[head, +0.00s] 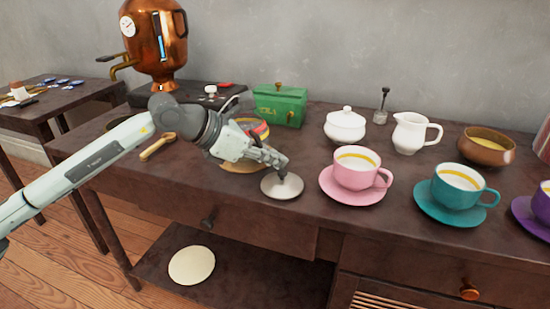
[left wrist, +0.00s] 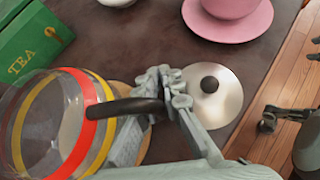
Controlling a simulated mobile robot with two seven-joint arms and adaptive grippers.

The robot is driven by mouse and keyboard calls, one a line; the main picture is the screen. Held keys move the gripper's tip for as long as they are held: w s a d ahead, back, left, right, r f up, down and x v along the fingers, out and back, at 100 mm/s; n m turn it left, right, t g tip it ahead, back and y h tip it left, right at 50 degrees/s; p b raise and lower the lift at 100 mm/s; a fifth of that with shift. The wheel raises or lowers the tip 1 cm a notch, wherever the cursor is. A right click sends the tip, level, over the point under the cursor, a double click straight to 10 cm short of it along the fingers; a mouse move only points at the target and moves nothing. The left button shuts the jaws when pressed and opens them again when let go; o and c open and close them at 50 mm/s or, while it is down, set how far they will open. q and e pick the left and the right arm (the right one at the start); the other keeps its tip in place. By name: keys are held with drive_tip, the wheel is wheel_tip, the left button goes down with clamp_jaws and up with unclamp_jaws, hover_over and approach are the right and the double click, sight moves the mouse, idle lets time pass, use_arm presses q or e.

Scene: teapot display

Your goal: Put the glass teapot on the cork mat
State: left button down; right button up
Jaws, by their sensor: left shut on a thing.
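The glass teapot (left wrist: 60,125) has red and yellow bands and a dark handle (left wrist: 125,107). My left gripper (left wrist: 150,105) is shut on that handle. In the head view the gripper (head: 275,160) hides most of the teapot (head: 260,129). The tan cork mat (head: 240,165) shows below the teapot on the table, and its edge shows beside the handle in the left wrist view. I cannot tell whether the teapot touches the mat. A silver lid (head: 282,188) with a black knob lies on the table by the fingertips; it also shows in the left wrist view (left wrist: 215,105).
A green tea tin (head: 280,106) and a white sugar bowl (head: 345,127) stand behind. A pink cup (head: 357,170) on its saucer is right of the lid, and a teal cup (head: 458,192) is farther right. A wooden scoop (head: 157,147) lies left. Bare table shows in front.

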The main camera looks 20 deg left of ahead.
drive_tip(key=shift+w+a+r+t, duration=0.1)
drive_tip(key=shift+w+a+t, duration=0.2)
use_arm(q)
drive_tip(key=c, duration=1.9)
unclamp_jaws()
drive_tip(key=shift+c, duration=0.2)
use_arm(e)
drive_tip(key=shift+w+r, duration=0.1)
drive_tip(key=shift+w, duration=0.05)
use_arm(q)
drive_tip(key=shift+r, duration=0.2)
drive_tip(key=v, duration=0.3)
drive_tip(key=shift+s+a+r, duration=0.1)
drive_tip(key=shift+s+a, duration=0.1)
drive_tip(key=shift+a, duration=0.15)
drive_tip(key=b+v, duration=0.1)
drive_tip(key=v, duration=0.7)
use_arm(e)
drive_tip(key=w+a, duration=0.1)
drive_tip(key=w+a+r+t+y, duration=0.1)
drive_tip(key=w+a+r+t, duration=0.1)
drive_tip(key=w, duration=0.1)
drive_tip(key=shift+a+n, duration=0.15)
drive_tip(key=shift+n, duration=0.15)
